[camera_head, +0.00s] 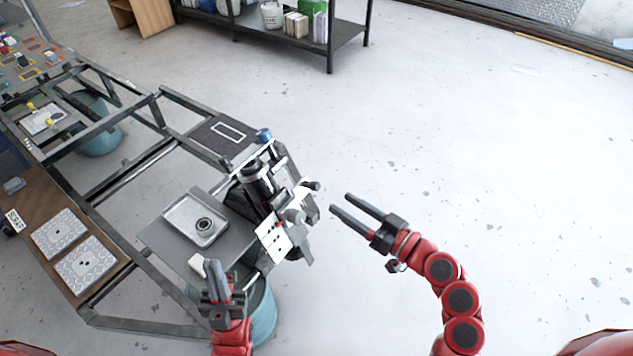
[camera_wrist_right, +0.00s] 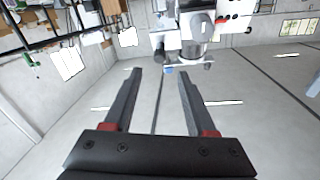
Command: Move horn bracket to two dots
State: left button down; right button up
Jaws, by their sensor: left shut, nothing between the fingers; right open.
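I cannot tell for sure which part is the horn bracket; a white plate with small dark holes (camera_head: 275,238) sits on the near side of the mechanical assembly (camera_head: 258,185). Two pale patterned pads lie on the brown board at left; the nearer pad (camera_head: 87,268) bears two dark dots. My left gripper (camera_head: 212,266) is shut and empty, in front of the grey plate. My right gripper (camera_head: 340,203) is open and empty, right of the assembly and apart from it. In the right wrist view its fingers (camera_wrist_right: 160,74) are spread, with the assembly (camera_wrist_right: 190,30) beyond them.
A metal tray (camera_head: 180,212) holding a dark ring (camera_head: 205,225) lies on the grey plate. The other patterned pad (camera_head: 58,233) lies behind the two-dot pad. A teal bin (camera_head: 263,312) stands below the frame. The floor at right is clear.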

aim_at(318, 188)
jog(key=p+x, duration=0.2)
jog(key=x, duration=0.7)
grip_shut()
dwell(1.2)
